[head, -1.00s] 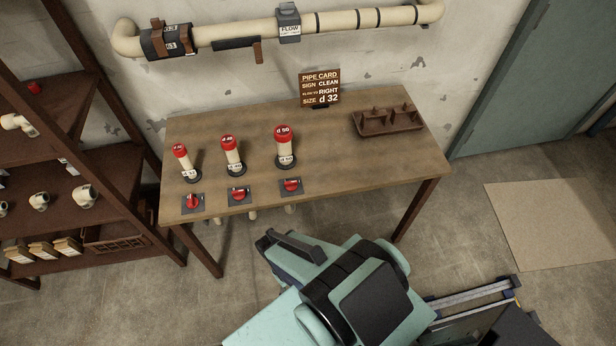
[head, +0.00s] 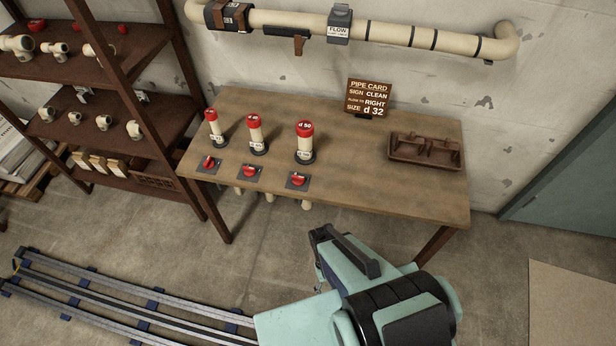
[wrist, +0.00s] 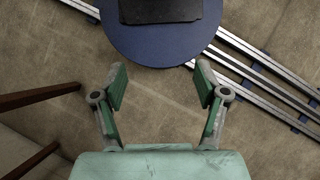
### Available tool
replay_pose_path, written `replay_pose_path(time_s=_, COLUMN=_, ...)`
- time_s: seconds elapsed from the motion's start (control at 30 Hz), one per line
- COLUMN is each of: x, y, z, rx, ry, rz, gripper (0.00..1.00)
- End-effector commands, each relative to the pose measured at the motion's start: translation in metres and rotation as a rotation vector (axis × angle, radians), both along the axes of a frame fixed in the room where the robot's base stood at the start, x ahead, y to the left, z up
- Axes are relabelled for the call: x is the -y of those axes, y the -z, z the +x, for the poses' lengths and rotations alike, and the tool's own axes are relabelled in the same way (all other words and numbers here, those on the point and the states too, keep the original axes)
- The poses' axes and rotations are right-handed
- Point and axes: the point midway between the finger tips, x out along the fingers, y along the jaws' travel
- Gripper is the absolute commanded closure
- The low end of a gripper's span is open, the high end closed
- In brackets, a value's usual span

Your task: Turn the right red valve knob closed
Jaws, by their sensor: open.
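The right red valve knob (head: 297,180) sits on a small dark plate at the table's front edge, in front of the thick upright pipe with a red cap (head: 305,142). Its exact turn angle is too small to read. Two like red knobs, the middle one (head: 250,171) and the left one (head: 209,163), stand in a row to its left. My gripper (wrist: 161,82) is open and empty in the wrist view, with bare floor between its fingers. In the head view my arm's end is low in front of the table, apart from the knob; the fingers are hard to make out there.
The wooden table (head: 390,190) also bears a pipe card (head: 369,97) and a brown tray (head: 425,152). A shelf rack (head: 150,125) with fittings stands at left. A pipe (head: 385,32) runs along the wall. Floor rails (head: 130,305) lie at lower left.

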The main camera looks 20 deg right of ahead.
Motion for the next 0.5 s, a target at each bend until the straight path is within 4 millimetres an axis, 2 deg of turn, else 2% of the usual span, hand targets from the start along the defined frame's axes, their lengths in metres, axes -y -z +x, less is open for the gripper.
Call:
replay_pose_path(time_s=0.37, x=0.001, y=-0.009, z=0.061, rx=0.055, ry=0.044, rz=-0.027, gripper=0.27)
replay_pose_path(time_s=0.5, x=0.002, y=-0.019, z=0.095, rx=0.088, ry=0.07, rz=-0.041, gripper=0.27)
